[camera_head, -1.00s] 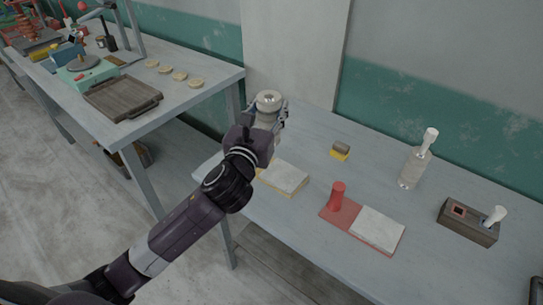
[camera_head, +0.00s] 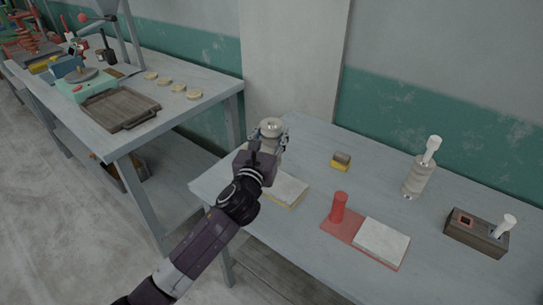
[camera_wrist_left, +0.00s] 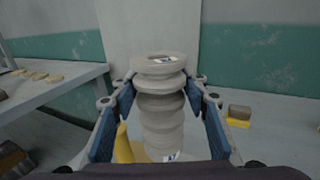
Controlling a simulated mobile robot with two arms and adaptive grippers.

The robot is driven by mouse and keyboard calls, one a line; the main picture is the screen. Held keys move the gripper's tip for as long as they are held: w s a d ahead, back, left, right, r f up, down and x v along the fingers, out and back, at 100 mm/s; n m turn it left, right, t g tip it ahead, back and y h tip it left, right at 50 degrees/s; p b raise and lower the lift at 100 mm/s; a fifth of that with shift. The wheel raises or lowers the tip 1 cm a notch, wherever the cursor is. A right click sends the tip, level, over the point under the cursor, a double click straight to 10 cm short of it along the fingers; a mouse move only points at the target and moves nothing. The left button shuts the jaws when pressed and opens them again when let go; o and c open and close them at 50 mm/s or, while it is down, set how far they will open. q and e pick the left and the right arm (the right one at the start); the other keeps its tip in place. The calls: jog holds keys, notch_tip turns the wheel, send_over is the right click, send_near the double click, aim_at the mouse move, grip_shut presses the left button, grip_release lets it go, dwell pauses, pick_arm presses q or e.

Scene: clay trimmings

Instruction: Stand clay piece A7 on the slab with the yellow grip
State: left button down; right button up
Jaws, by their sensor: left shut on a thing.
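A grey ribbed clay piece (camera_wrist_left: 161,108) is upright between the blue pads of my left gripper (camera_wrist_left: 160,115), which is shut on it. It also shows in the head view (camera_head: 271,127), above the far end of a pale slab (camera_head: 287,188) on a yellowish base. A label lies on its top, too small to read. A yellow grip (camera_wrist_left: 124,145) shows low behind the left finger in the wrist view; in the head view my gripper hides it. I cannot tell whether the piece touches the slab. My right gripper is out of view.
A second slab (camera_head: 381,243) with a red grip (camera_head: 338,207) lies to the right. A side table (camera_head: 75,111) at left holds a tray (camera_head: 121,106).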

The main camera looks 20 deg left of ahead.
pick_arm(q)
jog(key=shift+f+b, duration=0.75)
jog(key=shift+f, duration=2.55)
jog(key=c, duration=1.1)
grip_release()
jog(key=shift+f, duration=0.2)
jog(key=shift+c, duration=0.2)
jog(key=s, duration=1.2)
jog(key=shift+d+b, duration=0.25)
jog(key=shift+b, duration=0.05)
jog(key=shift+r, duration=0.1)
